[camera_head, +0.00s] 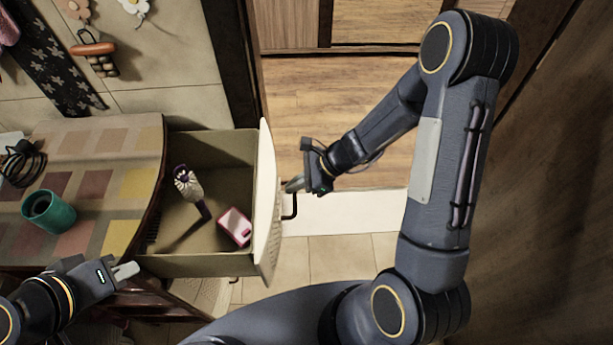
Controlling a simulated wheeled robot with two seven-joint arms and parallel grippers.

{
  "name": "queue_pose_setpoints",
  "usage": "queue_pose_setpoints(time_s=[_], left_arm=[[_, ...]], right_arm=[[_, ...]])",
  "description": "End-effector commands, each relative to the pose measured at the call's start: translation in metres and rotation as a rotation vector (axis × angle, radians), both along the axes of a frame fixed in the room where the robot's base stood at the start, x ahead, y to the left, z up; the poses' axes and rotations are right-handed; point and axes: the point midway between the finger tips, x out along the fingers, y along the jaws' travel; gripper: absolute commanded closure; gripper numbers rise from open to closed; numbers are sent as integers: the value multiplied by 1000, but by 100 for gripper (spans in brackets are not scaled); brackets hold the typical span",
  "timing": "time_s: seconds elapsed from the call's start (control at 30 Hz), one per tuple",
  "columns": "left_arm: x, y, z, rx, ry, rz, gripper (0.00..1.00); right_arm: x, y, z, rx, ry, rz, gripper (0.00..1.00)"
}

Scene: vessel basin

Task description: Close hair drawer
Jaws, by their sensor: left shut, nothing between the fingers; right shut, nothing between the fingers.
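The drawer (268,205) is pulled out from the cabinet (142,140), its pale curved front facing right. Inside lie a hairbrush-like item (190,188) with a dark handle and a pink and white item (236,226). A dark handle (291,207) sticks out of the drawer front. My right gripper (292,186) is shut and empty, its tip close to the front beside the handle; I cannot tell whether it touches. My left gripper (128,270) is shut and empty by the cabinet's near edge, left of the drawer's near side.
A teal cup (48,211) and a coiled black cable (24,162) are on the patterned cabinet top. Wooden floor (310,110) and pale tiles lie right of the drawer. A wooden panel (560,200) stands at the far right.

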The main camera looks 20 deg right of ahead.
Motion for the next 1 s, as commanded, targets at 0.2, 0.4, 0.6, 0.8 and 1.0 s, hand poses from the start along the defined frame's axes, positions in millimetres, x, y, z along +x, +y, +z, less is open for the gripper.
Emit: queue_pose_setpoints(time_s=[0.2,0.4,0.6,0.8,1.0], left_arm=[[0,0,-1,0,0,0,100],[0,0,-1,0,0,0,100],[0,0,-2,0,0,0,100],[0,0,-4,0,0,0,100],[0,0,-10,0,0,0,100]], right_arm=[[3,10,-10,0,-1,1,100],[3,11,-10,0,-1,1,100],[3,11,-10,0,-1,1,100],[6,22,-11,0,-2,5,100],[13,49,-12,1,-3,7,100]])
